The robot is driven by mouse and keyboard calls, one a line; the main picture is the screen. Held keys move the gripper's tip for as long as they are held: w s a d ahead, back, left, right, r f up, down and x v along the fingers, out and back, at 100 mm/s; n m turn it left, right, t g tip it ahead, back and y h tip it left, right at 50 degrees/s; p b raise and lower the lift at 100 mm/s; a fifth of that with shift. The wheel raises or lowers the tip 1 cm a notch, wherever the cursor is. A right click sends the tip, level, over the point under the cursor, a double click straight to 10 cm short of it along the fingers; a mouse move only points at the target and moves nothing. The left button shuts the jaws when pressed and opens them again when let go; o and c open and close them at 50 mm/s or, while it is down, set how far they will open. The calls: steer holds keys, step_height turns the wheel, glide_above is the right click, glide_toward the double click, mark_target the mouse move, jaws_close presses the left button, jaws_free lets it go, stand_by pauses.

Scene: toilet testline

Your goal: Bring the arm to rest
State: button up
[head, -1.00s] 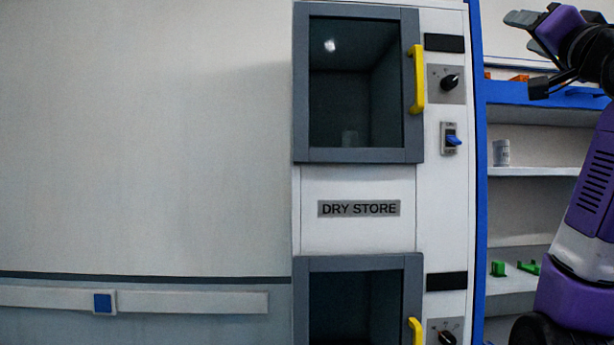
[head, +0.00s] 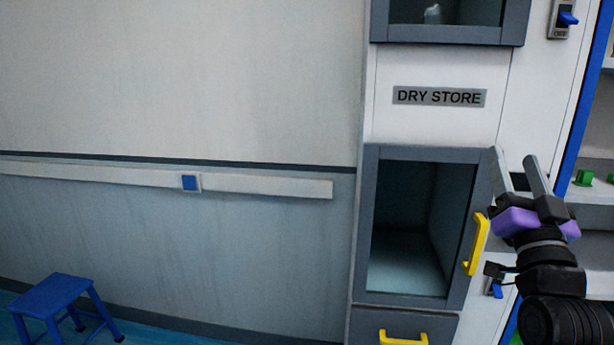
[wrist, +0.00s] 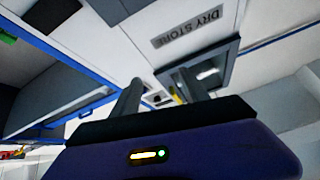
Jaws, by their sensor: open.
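My gripper (head: 520,172) is at the right of the head view, its two grey fingers pointing up and apart with nothing between them. It appears in front of the right side of the dry store cabinet (head: 436,68), near the lower door's yellow handle (head: 476,245); I cannot tell whether it touches anything. In the wrist view the fingers (wrist: 160,95) stand apart and empty, and the "DRY STORE" label (wrist: 187,27) shows beyond them. Part of the cabinet's control side is hidden behind my gripper.
The lower glass door (head: 410,225) looks closed, with a drawer (head: 355,325) below it. A blue-edged shelf unit with green items (head: 584,178) is at the far right. A blue stool (head: 52,296) stands at lower left. A rail (head: 100,175) runs along the wall; the floor before it is mostly clear.

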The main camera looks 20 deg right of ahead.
steer(key=s+a+f+n+y, duration=0.3)
steer(key=s+a+f, duration=0.2)
steer(key=a+f, duration=0.5)
steer(key=s+a+f+n+y, duration=0.2)
steer(key=s+a+f+y, duration=0.2)
steer(key=a+f, duration=0.6)
steer(key=s+a+f+n+g+y, duration=0.2)
steer(key=s+a+f, duration=0.3)
steer(key=s+f, duration=0.3)
steer(key=s+a+f+n+g+y, duration=0.2)
steer(key=s+a+f+g+y, duration=0.2)
steer(key=s+f, duration=0.5)
steer(key=s+a, duration=0.1)
steer(key=s, duration=0.3)
steer(key=shift+a+y, duration=0.3)
steer(key=shift+a, duration=0.1)
steer(key=shift+c, duration=0.2)
